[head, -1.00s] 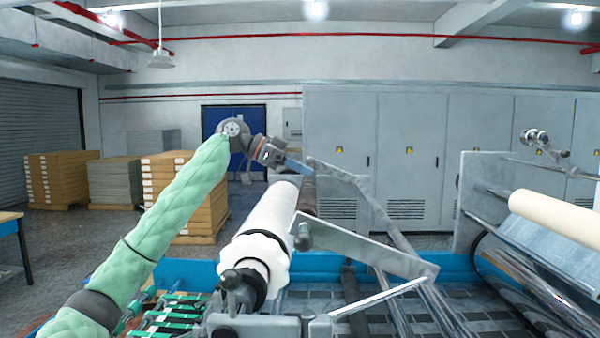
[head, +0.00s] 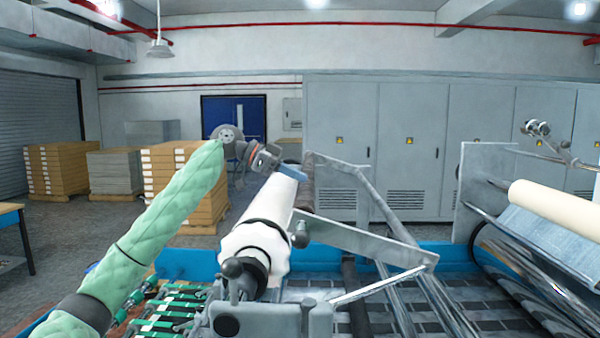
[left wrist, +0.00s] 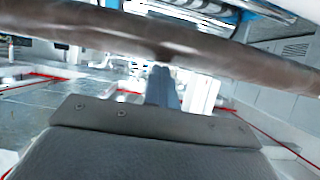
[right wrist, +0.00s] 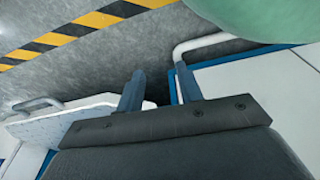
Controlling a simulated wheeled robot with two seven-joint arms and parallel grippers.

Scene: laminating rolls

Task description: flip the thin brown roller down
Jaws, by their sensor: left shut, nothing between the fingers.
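The thin brown roller (head: 305,196) shows as a short dark stretch just right of the large white roll (head: 262,222) in the head view. In the left wrist view the brown roller (left wrist: 85,36) crosses the whole upper picture at a slight tilt, blurred. My left gripper (head: 291,173) is at the far end of the white roll, close to the brown roller. In the left wrist view its fingers (left wrist: 160,75) are together and empty, their tips at the roller's edge; I cannot tell whether they touch. My right gripper (right wrist: 160,69) is open and empty, away from the rollers.
A flat metal arm (head: 365,238) and slanted bars stand right of the white roll. A cream roll (head: 557,212) is at the far right. Pallet stacks (head: 182,190) and grey cabinets (head: 410,150) are behind. A white panel with a handle (right wrist: 70,120) lies near my right gripper.

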